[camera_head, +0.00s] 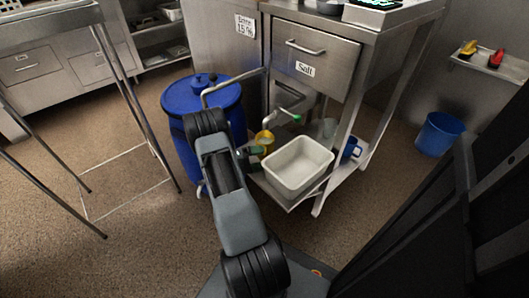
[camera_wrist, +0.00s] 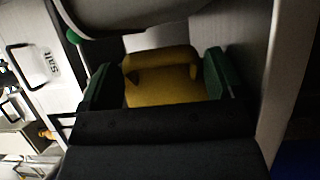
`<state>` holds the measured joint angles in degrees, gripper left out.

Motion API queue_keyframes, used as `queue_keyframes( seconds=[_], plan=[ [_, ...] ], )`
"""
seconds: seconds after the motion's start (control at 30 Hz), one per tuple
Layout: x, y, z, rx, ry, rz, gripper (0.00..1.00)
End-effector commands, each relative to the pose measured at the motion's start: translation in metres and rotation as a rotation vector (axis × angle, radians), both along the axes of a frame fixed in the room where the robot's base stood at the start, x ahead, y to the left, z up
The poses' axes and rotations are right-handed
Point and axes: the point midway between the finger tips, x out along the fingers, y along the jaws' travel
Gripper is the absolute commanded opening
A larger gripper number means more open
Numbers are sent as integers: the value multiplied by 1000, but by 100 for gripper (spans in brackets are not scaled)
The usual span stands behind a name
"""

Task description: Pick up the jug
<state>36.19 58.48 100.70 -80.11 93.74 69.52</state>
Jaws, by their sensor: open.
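A yellow vessel (camera_head: 264,138), which looks like the jug, stands at the left end of the low shelf under the steel counter. In the wrist view the yellow jug (camera_wrist: 165,85) fills the space between the two green fingertips. My gripper (camera_wrist: 158,80) is open, with one green pad on each side of the jug. I cannot tell whether either pad touches it. In the head view my gripper (camera_head: 254,151) is partly hidden by my arm and reaches in beside the jug.
A white basin (camera_head: 299,166) sits on the shelf (camera_head: 318,195) right of my gripper. A blue mug-like vessel (camera_head: 350,150) stands behind it. A blue barrel (camera_head: 180,100) is close on the left. A pipe with a green end (camera_head: 296,118) hangs above. A blue bucket (camera_head: 438,134) stands right.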

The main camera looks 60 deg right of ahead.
Motion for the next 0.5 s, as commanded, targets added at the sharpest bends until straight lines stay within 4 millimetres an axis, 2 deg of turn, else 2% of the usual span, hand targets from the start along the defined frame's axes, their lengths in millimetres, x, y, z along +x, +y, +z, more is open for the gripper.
queue_keyframes(
  seconds=[0.17, 0.43, 0.5],
  plan=[
    [-10, -9, -1, 1, -1, 0, 88],
    [-11, -10, 0, 0, 0, 1, 88],
    [-11, -10, 0, 0, 0, 1, 82]
  ],
)
